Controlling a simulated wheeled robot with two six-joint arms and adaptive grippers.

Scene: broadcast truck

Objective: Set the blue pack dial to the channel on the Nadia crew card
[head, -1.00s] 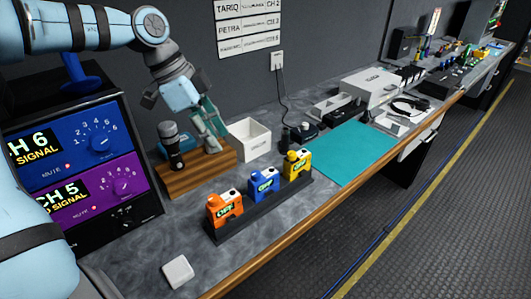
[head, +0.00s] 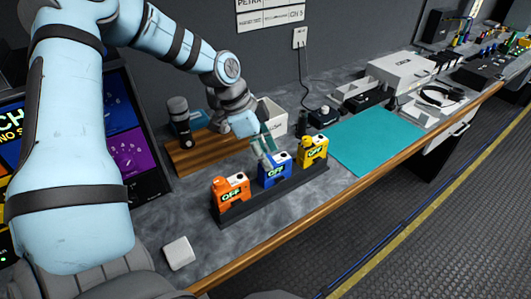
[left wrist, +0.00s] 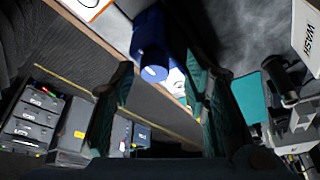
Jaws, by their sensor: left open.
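The blue pack (head: 274,172) stands in a black rack (head: 228,215) between an orange pack (head: 231,190) and a yellow pack (head: 313,150). Its front display reads OFF. My left gripper (head: 265,150) is open and empty, its teal fingers just above and behind the blue pack. In the left wrist view, the blue pack (left wrist: 150,50) appears beyond the open fingers (left wrist: 160,110). I cannot make out its dial setting. Crew cards (head: 270,18) hang on the wall, partly cut off; I cannot read Nadia's name or channel. My right gripper is out of view.
A wooden block (head: 195,152) with a dark microphone (head: 180,117) and a white bin (head: 270,115) stand behind the rack. A teal mat (head: 375,140) lies to the right. A white block (head: 178,252) lies at the front left. My left arm covers part of the monitor (head: 125,150).

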